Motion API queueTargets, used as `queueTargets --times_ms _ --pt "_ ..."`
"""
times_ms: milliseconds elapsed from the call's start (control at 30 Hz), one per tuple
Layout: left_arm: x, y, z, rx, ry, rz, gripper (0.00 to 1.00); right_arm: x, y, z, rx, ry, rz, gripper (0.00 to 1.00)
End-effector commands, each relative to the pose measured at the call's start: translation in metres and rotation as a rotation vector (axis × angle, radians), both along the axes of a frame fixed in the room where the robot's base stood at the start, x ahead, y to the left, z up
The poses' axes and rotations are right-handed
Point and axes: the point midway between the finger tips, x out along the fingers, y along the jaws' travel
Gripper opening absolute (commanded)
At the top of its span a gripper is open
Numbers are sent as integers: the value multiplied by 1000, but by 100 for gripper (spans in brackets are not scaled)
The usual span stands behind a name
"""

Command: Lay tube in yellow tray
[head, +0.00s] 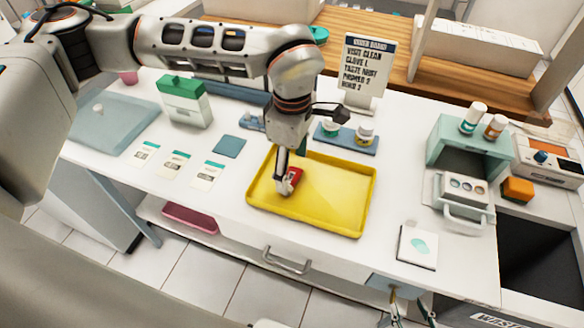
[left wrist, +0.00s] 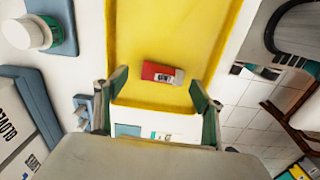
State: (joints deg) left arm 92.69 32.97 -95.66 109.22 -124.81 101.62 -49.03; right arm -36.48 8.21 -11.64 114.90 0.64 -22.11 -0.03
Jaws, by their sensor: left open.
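The tube, red with a pale end (head: 294,176), lies flat on the floor of the yellow tray (head: 340,225), near the tray's left part. In the left wrist view the tube (left wrist: 160,73) lies crosswise on the yellow floor, ahead of the fingertips. My left gripper (head: 283,184) is over the tray right at the tube. Its two fingers (left wrist: 158,80) stand apart with a gap on both sides of the tube, so it is open and not holding it. My right gripper (head: 410,302) shows partly at the bottom edge, its fingers apart, with nothing seen between them.
Cards (head: 176,163) and a blue pad (head: 229,146) lie left of the tray. A bottle stand (head: 350,141) and a sign (head: 366,70) stand behind it. A pale notepad (head: 417,247) and a teal cabinet (head: 455,143) are to the right.

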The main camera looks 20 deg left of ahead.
Motion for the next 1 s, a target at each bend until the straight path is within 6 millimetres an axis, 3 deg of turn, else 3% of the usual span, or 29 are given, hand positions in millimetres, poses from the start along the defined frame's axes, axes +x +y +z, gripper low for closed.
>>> queueTargets --times_ms 300,500,1000 --pt "1 0 66 0 -5 0 69 2 0 1 1 -3 -2 40" --pt "1 0 94 0 -4 0 69 2 0 1 2 -3 -2 40" --pt "0 0 104 0 -1 0 69 2 0 2 2 -4 -2 40"
